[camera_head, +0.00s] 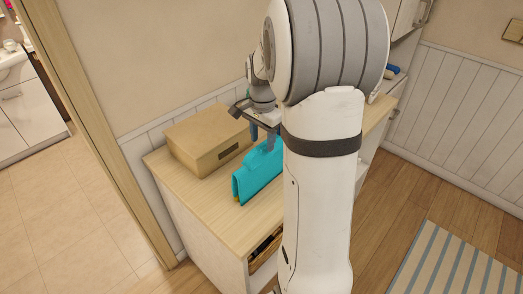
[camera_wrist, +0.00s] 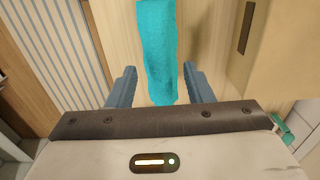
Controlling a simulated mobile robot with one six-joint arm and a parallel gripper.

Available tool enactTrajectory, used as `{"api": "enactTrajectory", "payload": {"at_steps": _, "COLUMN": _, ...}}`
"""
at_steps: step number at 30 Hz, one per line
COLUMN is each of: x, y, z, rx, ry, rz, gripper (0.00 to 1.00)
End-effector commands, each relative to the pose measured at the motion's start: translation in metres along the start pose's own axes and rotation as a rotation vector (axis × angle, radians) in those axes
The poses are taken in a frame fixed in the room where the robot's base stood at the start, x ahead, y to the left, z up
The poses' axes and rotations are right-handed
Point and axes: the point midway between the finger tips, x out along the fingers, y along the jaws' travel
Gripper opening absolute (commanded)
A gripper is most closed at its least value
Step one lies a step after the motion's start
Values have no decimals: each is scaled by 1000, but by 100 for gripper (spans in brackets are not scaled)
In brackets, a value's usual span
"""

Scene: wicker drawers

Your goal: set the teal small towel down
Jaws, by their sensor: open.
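The teal small towel (camera_head: 256,174) is folded and rests on the light wooden top (camera_head: 212,197) of a cabinet, in front of a tan box. In the head view my arm hides its right end. In the wrist view the towel (camera_wrist: 158,50) runs up the middle of the picture, its near end between my two blue fingers. My gripper (camera_wrist: 158,88) is open, with a finger apart from the towel on each side. In the head view my gripper (camera_head: 263,133) is just above the towel, partly hidden by my arm.
The tan box (camera_head: 208,138) with a dark slot stands behind the towel, against the wall. A blue item (camera_head: 391,71) lies farther back on the right. A basket (camera_head: 265,250) sits inside the cabinet. The front left of the top is clear. A striped rug (camera_head: 458,262) lies on the floor.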

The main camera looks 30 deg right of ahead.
Motion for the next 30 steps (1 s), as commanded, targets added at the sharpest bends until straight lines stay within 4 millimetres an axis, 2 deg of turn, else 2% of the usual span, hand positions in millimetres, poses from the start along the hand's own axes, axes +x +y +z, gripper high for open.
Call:
{"api": "enactTrajectory", "payload": {"at_steps": 1, "x": -12, "y": 0, "z": 0, "rx": 0, "ry": 3, "rz": -4, "gripper": 47}}
{"api": "enactTrajectory", "payload": {"at_steps": 6, "x": -44, "y": 0, "z": 0, "rx": 1, "ry": 2, "rz": -2, "gripper": 47}}
{"api": "enactTrajectory", "payload": {"at_steps": 14, "x": -68, "y": 2, "z": 6, "rx": -28, "ry": 4, "rz": -5, "gripper": 47}}
{"api": "enactTrajectory", "payload": {"at_steps": 17, "x": -75, "y": 11, "z": 27, "rx": -130, "ry": 18, "rz": -22, "gripper": 47}}
{"api": "enactTrajectory", "payload": {"at_steps": 22, "x": -82, "y": 45, "z": 90, "rx": -474, "ry": 74, "rz": -77, "gripper": 47}}
{"api": "enactTrajectory", "payload": {"at_steps": 27, "x": -74, "y": 89, "z": 147, "rx": -842, "ry": 145, "rz": -124, "gripper": 47}}
{"api": "enactTrajectory", "payload": {"at_steps": 30, "x": -65, "y": 110, "z": 169, "rx": -1012, "ry": 182, "rz": -142, "gripper": 47}}
